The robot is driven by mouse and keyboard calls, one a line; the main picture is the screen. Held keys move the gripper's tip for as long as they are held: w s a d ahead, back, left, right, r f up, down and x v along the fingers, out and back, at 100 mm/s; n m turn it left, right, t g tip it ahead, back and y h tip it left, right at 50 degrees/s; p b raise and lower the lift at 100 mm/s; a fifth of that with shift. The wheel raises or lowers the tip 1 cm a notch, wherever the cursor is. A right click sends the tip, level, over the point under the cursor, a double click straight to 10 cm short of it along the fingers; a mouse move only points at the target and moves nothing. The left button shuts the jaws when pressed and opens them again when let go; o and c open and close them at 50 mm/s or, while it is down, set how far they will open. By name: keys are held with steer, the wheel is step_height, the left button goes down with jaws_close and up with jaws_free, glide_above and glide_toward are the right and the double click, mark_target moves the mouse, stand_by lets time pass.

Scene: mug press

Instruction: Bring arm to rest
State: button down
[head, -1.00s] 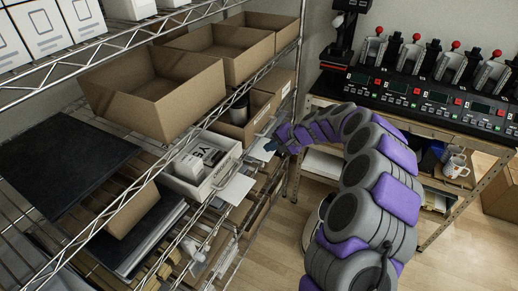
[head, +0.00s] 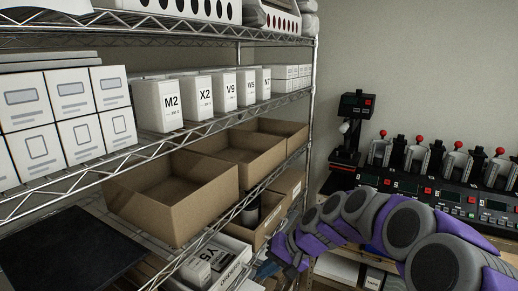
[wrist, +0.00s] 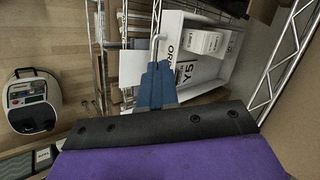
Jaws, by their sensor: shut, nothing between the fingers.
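My gripper (wrist: 156,82) shows in the wrist view as two blue fingers pressed together, shut and empty. The fingers are hard to make out there.
A wire shelf rack (head: 314,100) fills the left, with open cardboard boxes (head: 170,205) and labelled white boxes (head: 160,105). At right are a black row of mug presses (head: 430,190) and a black stand machine (head: 350,140). The wrist view shows a white device (wrist: 32,102) over wooden floor.

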steer(key=s+r+n+g+h, duration=0.1)
steer(key=s+n+g+h, duration=0.15)
steer(key=s, duration=1.25)
steer(key=s+d+f+h, duration=0.2)
steer(key=s+d, duration=0.3)
steer(key=s, duration=0.5)
steer(key=s+d+f+h, duration=0.1)
steer(key=s+d+h, duration=0.2)
steer(key=s+d, duration=0.3)
steer(key=s+m, duration=0.1)
steer(key=s, duration=0.3)
steer(key=shift+s+d+f+g+b, duration=0.15)
steer(key=shift+f+g+b, duration=0.2)
steer(key=shift+f+b, duration=0.05)
steer(key=shift+d, duration=0.1)
